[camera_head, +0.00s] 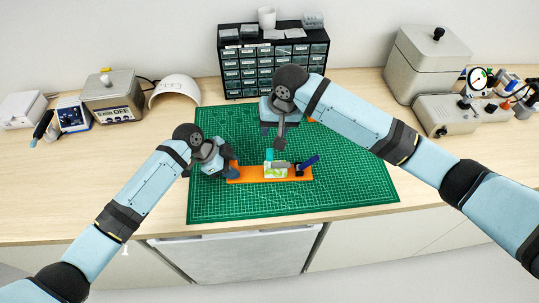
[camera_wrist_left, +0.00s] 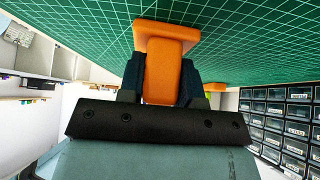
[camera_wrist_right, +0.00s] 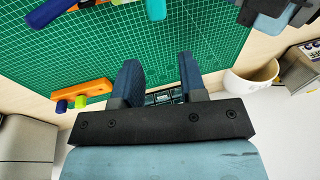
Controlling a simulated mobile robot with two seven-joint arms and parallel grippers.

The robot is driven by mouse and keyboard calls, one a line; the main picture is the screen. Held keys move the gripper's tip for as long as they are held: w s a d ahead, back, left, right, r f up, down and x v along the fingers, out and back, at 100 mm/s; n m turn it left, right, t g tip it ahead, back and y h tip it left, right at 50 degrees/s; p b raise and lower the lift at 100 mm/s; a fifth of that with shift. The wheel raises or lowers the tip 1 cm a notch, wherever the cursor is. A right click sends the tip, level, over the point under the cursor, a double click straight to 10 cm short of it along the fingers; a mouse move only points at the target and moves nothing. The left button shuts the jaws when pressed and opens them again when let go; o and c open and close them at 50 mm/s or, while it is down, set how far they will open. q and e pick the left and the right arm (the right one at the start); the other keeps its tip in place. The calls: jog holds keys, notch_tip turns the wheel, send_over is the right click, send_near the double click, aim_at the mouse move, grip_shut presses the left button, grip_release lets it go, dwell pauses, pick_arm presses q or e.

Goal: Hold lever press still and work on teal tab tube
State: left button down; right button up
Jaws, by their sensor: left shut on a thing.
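The lever press (camera_head: 242,180) is an orange base lying on the green mat, with a blue lever (camera_head: 309,161) tilted at its right end. A teal tab tube (camera_head: 269,155) stands at its middle by a white and green part. In the right wrist view the teal piece (camera_wrist_right: 155,9) and blue lever (camera_wrist_right: 50,12) show at the top edge. My left gripper (camera_head: 233,169) is shut on the left end of the orange base, seen between its fingers in the left wrist view (camera_wrist_left: 161,75). My right gripper (camera_wrist_right: 158,75) is open and empty, above and behind the press.
A small orange rack (camera_wrist_right: 80,98) with colored pieces lies on the mat (camera_head: 345,180), mostly hidden by my right arm in the head view. A drawer cabinet (camera_head: 275,62) stands behind. Bench instruments (camera_head: 112,97) stand left and a grey box (camera_head: 425,60) right. The mat's right side is clear.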

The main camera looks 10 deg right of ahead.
aim_at(270, 152)
pick_arm(q)
jog(key=shift+s+a+f, duration=0.1)
jog(key=shift+s+f, duration=0.1)
jog(key=shift+f, duration=0.2)
pick_arm(e)
jog(key=shift+s+a+r+m+g+h, duration=0.1)
jog(key=shift+s+a+r+g+h, duration=0.15)
jog(key=shift+s, duration=0.15)
jog(key=shift+s+a+r+m+g+h, duration=0.1)
jog(key=shift+s+a+g+h, duration=0.15)
jog(key=shift+s, duration=0.2)
jog(key=shift+s+a+r+m+g+h, duration=0.1)
jog(key=shift+s+a+r+h, duration=0.1)
jog(key=shift+s+h, duration=0.4)
jog(key=shift+s, duration=0.3)
jog(key=shift+f, duration=3.9)
grip_shut()
jog(key=shift+r, duration=0.1)
jog(key=shift+o, duration=0.9)
grip_release()
